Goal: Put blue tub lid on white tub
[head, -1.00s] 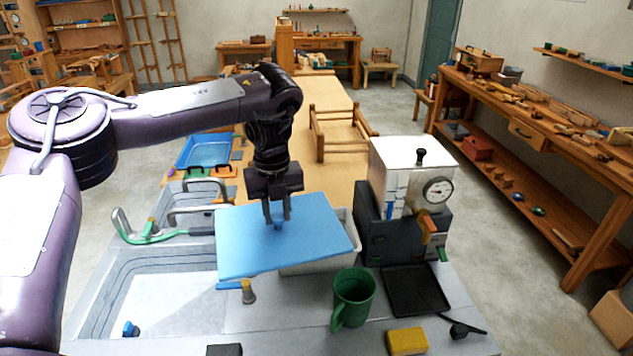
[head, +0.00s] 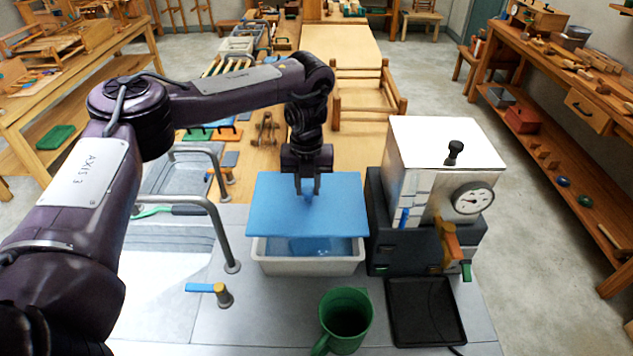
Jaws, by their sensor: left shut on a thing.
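The blue tub lid (head: 308,215) is a flat light-blue panel with a small knob at its middle. My left gripper (head: 307,193) is shut on that knob and holds the lid from above. The white tub (head: 308,266) stands on the grey counter below the lid. Its front wall and front rim show, with bluish water inside near the front. The lid hides the rear of the tub, and its back edge looks higher than the front opening. I cannot tell whether the lid touches the rim. My right gripper is not in view.
A steel box with a gauge (head: 440,175) stands close to the right of the tub. A green mug (head: 345,318) and a black tray (head: 425,311) are in front. A sink with a curved metal rail (head: 215,225) lies to the left.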

